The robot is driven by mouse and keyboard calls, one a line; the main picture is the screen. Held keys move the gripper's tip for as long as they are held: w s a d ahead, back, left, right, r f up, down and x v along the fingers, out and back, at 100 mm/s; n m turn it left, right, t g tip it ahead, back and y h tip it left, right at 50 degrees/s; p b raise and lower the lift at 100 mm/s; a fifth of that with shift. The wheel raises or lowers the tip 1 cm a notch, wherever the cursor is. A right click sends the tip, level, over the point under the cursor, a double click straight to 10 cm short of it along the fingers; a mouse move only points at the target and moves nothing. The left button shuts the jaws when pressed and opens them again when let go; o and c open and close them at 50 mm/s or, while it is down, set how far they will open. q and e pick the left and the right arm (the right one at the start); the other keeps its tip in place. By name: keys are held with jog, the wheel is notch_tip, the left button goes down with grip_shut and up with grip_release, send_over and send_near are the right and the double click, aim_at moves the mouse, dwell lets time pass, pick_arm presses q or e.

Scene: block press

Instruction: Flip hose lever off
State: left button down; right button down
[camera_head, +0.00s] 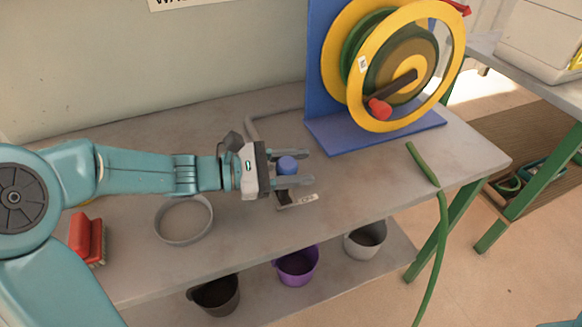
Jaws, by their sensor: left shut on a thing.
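My left gripper (302,167) reaches in from the left over the grey table, with one finger on each side of a small blue knob (287,164). It is shut on this knob, which seems to be the end of the hose lever; the lever's lower part is mostly hidden by the gripper. A grey pipe (268,118) runs behind the gripper, and a metal bracket (296,199) shows just in front of it. A green hose (441,231) hangs over the table's right edge. My right gripper is out of view.
A yellow and green hose reel (362,113) on a blue stand (378,132) fills the back right. A grey bowl (184,239) and a red brush (87,236) lie left. Purple (297,279), black and grey buckets stand on the shelf below.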

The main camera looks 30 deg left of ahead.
pick_arm(q)
jog(key=s+d+f+m+b, duration=0.1)
jog(key=b, duration=0.1)
jog(key=shift+s+d+m+b, duration=0.25)
jog(key=shift+d+m+b, duration=0.1)
jog(key=shift+m+b, duration=0.05)
dwell(0.3)
jog(key=c, duration=0.6)
grip_release()
jog(key=shift+s, duration=0.1)
jog(key=v, duration=0.8)
jog(key=p+v, duration=0.1)
jog(key=v, duration=0.7)
jog(key=shift+s+r+p, duration=0.15)
jog(key=shift+r+p, duration=0.1)
jog(key=shift+p, duration=0.05)
